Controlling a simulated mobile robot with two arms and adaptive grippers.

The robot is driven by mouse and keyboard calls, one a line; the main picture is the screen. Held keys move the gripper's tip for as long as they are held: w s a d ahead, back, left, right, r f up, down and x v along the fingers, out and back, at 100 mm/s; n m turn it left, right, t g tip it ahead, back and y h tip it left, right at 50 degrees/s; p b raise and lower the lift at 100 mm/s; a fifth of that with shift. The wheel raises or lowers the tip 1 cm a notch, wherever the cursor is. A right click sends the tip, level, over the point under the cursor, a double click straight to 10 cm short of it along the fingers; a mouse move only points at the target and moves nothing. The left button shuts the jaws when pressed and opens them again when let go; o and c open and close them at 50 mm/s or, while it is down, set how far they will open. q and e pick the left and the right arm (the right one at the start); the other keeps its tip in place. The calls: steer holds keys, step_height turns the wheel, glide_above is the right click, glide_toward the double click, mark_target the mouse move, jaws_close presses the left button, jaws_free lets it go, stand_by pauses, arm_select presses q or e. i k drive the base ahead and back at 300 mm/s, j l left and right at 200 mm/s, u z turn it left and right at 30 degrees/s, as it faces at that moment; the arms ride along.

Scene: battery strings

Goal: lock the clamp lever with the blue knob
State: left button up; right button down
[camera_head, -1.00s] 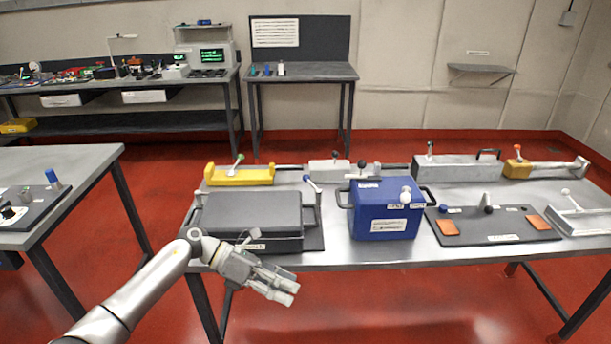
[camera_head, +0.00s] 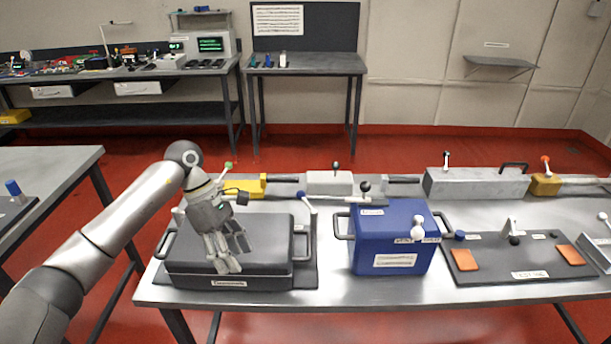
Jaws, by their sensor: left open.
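A lever with a blue knob (camera_head: 301,195) stands at the back right corner of the grey case (camera_head: 268,265), tilted, its knob toward the upper left. The lever's base is partly hidden behind the case. Whether the fingertips touch the case cannot be told. My right gripper is not in view.
A blue box (camera_head: 388,245) with side handles stands right of the lever. A dark mat (camera_head: 490,270) with orange pads lies further right. Other clamps with green, black, white and red knobs line the table. A yellow block (camera_head: 250,184) is partly behind my arm.

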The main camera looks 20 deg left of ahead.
mark_target(300, 193)
steer(key=i, duration=1.3)
